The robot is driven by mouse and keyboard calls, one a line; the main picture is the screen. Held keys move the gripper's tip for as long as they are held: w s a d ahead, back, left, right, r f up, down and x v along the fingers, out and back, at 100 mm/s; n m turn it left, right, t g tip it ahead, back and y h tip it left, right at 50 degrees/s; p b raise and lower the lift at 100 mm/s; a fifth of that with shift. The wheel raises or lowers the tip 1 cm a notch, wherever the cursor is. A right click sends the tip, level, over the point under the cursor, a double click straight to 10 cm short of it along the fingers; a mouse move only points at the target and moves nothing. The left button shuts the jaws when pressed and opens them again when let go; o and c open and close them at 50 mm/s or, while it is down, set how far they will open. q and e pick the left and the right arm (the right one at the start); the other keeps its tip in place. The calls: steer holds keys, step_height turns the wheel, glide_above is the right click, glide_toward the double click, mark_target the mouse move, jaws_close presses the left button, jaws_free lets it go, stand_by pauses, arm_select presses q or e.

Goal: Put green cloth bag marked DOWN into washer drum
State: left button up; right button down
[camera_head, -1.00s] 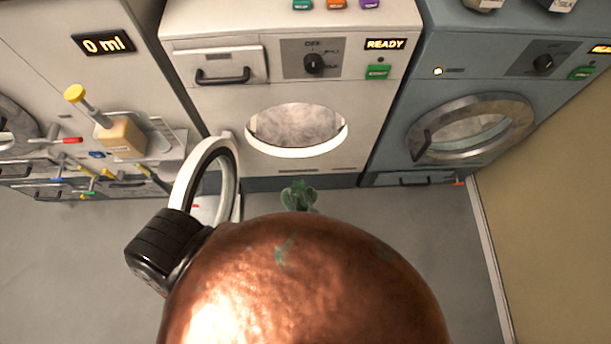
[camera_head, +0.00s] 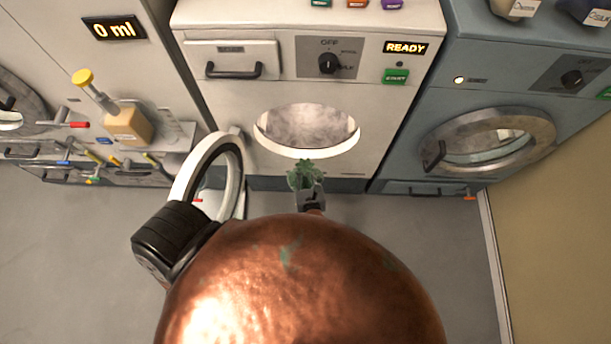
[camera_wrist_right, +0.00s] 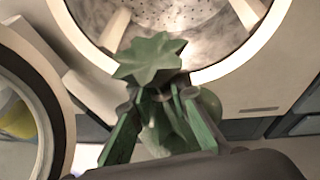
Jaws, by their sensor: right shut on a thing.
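The green cloth bag (camera_head: 303,174) hangs in front of the white washer (camera_head: 300,92). My right gripper (camera_head: 311,197) is shut on it. In the right wrist view, the bag's gathered, star-shaped top (camera_wrist_right: 150,58) sticks up above the fingers of my right gripper (camera_wrist_right: 162,105), and more green cloth shows between and behind them. No mark on the bag is readable. The washer drum (camera_head: 307,128) is open, above and beyond the bag in the head view. It also shows in the right wrist view (camera_wrist_right: 180,14). The bag is outside the opening. My left gripper is out of view.
The washer's round door (camera_head: 232,178) stands open on the left of the opening. The washer's display (camera_head: 405,48) reads READY. A blue-grey machine (camera_head: 425,105) stands to the right, with a round door (camera_head: 452,137). Grey floor (camera_head: 405,225) is clear in front.

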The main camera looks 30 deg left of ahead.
arm_select(q)
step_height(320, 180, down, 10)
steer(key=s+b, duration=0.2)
steer(key=b, duration=0.9)
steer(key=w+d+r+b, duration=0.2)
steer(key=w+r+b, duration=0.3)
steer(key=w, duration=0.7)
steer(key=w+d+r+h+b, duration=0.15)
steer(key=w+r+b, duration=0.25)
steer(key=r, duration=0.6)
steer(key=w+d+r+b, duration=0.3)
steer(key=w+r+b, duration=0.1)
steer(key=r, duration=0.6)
arm_select(e)
steer(key=w+a+f, duration=0.1)
steer(key=w+a, duration=0.7)
steer(key=w, duration=0.6)
steer(key=w+a, duration=0.9)
steer(key=w, duration=0.4)
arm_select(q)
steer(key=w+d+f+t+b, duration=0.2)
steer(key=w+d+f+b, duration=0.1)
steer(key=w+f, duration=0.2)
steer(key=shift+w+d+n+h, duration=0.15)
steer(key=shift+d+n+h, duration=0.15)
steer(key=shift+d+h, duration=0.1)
arm_select(e)
step_height(320, 180, down, 7)
steer(key=shift+w+r, duration=0.15)
